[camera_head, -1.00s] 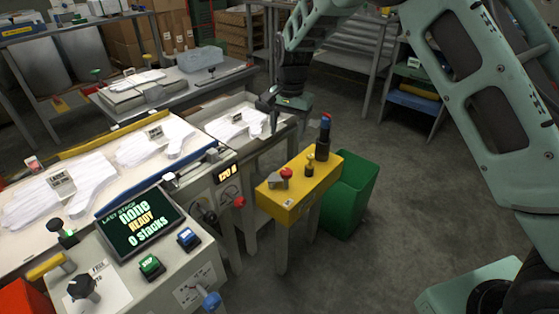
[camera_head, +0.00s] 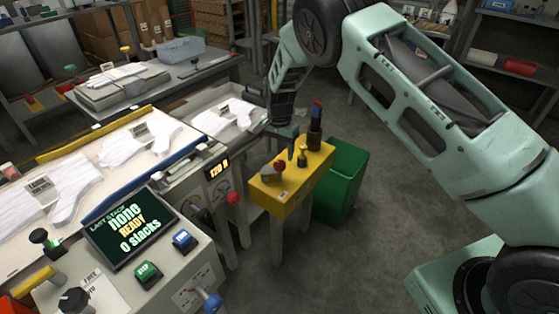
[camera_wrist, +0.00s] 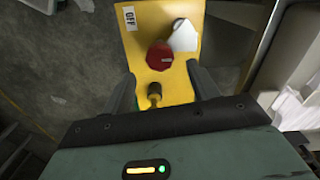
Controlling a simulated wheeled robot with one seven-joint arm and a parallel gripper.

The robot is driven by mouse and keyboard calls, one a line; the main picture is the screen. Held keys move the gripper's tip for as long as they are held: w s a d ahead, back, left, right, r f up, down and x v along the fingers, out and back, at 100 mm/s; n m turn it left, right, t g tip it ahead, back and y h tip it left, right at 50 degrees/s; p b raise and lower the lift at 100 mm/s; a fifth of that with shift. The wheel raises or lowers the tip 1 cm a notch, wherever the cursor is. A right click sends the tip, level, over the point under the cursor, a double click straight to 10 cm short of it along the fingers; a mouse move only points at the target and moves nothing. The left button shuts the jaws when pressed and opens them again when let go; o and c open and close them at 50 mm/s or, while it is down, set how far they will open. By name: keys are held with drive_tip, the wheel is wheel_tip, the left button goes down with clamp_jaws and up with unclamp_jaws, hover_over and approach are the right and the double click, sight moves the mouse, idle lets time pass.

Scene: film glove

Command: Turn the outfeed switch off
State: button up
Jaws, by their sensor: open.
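A yellow control box (camera_head: 294,182) stands on a post right of the machine. On its top are a red mushroom button (camera_head: 279,167), a pale grey plate beside it, and a small brass stem with a dark cap (camera_head: 302,153). In the wrist view the stem (camera_wrist: 154,92) lies between the fingers, with the red button (camera_wrist: 160,56), the plate (camera_wrist: 184,36) and a white OFF label (camera_wrist: 129,17) beyond. My gripper (camera_head: 290,148) is open and empty above the box's back end. I cannot tell whether it touches the stem.
A dark post with a red top (camera_head: 315,125) stands at the box's back right, close to my gripper. A green bin (camera_head: 343,180) stands right of the box. A glove tray (camera_head: 228,120) and a machine panel with screen (camera_head: 130,230) lie left. Floor on the right is clear.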

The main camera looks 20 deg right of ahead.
sight(279, 163)
wheel_tip(279, 163, down, 5)
drive_tip(key=shift+r, duration=0.1)
idle(0.3)
drive_tip(key=c, duration=1)
